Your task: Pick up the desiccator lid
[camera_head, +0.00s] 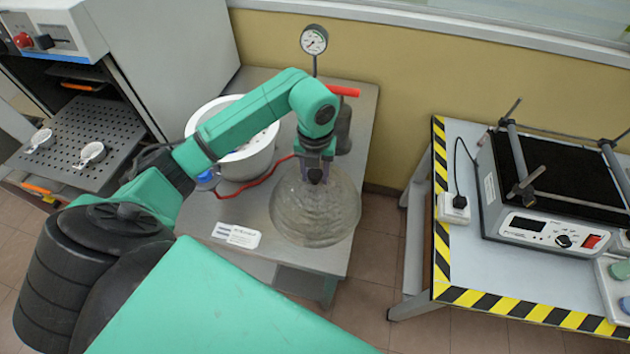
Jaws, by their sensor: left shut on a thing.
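The desiccator lid is a clear, ribbed glass dome (312,212) over the front right part of the small grey table. My left gripper (316,176) points down and is shut on the knob at the lid's top. The lid looks level; I cannot tell how far it is above the table. The desiccator base (240,165), a round pale vessel with a wide rim, stands open to the left, partly hidden behind my left arm. My right gripper is not in view.
A pressure gauge (314,40) stands at the back, with a red hose (262,187) across the table. A white label (237,235) lies in front. An open oven (80,125) is at left. A striped-edge table (455,270) with a black-topped device (565,185) is at right, across a floor gap.

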